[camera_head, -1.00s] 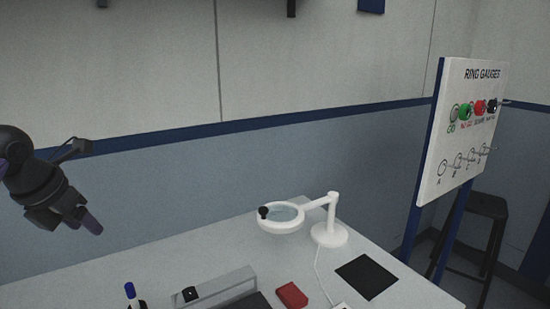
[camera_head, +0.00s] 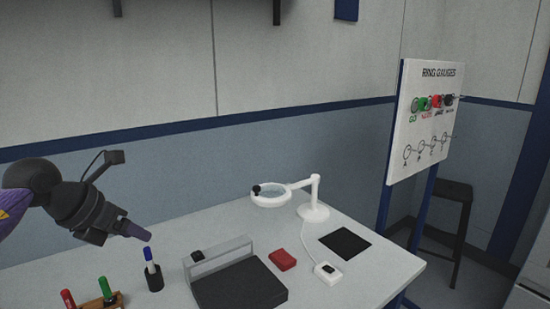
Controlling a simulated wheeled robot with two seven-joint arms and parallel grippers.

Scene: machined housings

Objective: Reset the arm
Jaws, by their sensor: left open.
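My left gripper (camera_head: 138,232) comes in from the left in the head view, on a dark arm. It is open and empty, held in the air above the left part of the white table (camera_head: 210,224). My right arm and gripper are not in this view.
On the table are a marker (camera_head: 149,260) in a dark holder, a grey-black fixture (camera_head: 240,285), a red block (camera_head: 282,260), a white magnifier lamp (camera_head: 313,212), a black mat (camera_head: 345,243) and a small white box (camera_head: 328,272). A ring gauge board (camera_head: 424,125) stands right.

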